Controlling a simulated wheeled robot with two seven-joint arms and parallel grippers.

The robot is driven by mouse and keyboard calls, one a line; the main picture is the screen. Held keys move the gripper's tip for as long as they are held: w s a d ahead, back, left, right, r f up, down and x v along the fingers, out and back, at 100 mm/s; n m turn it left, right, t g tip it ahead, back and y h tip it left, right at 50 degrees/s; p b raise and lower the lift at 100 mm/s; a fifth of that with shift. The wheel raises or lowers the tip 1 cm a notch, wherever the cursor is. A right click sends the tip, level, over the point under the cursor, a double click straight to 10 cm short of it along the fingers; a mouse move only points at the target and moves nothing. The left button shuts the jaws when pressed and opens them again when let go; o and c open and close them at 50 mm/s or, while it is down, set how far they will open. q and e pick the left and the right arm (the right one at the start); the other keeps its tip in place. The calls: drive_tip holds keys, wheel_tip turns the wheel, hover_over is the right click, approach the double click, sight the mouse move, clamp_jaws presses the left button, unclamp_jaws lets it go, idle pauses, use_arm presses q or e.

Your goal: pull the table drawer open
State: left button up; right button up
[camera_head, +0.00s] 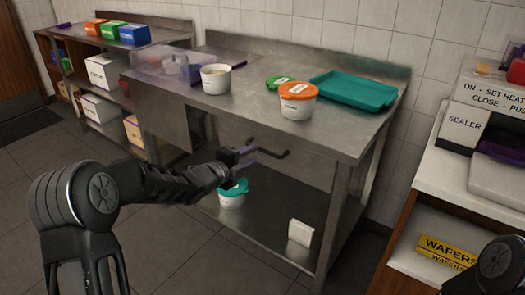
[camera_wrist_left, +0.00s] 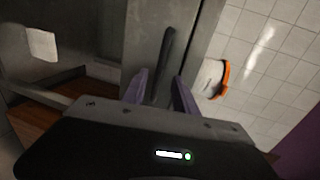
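The steel table (camera_head: 340,125) stands in the middle of the head view. Its drawer front (camera_head: 308,165) is below the top and looks flush with the table; part of it is hidden by my gripper. The dark bar handle (camera_head: 270,153) sticks out from it. My left gripper (camera_head: 247,158) is at the left part of the handle. In the left wrist view, the handle (camera_wrist_left: 167,58) runs between the two purple fingers of my left gripper (camera_wrist_left: 160,88), which are apart, with visible gaps beside the bar. I cannot tell any contact. My right gripper is out of view.
On the table stand a white tub (camera_head: 215,79), an orange-lidded tub (camera_head: 297,101), a green lid (camera_head: 279,83), a teal tray (camera_head: 353,92) and a clear bin (camera_head: 165,62). A teal-lidded tub (camera_head: 232,194) is on the lower shelf. The floor in front is clear.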

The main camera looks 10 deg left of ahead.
sight(261, 151)
use_arm(q)
drive_tip(key=x, duration=0.7)
drive_tip(key=shift+c, duration=0.3)
clamp_jaws()
drive_tip(key=shift+f, duration=0.1)
idle(0.9)
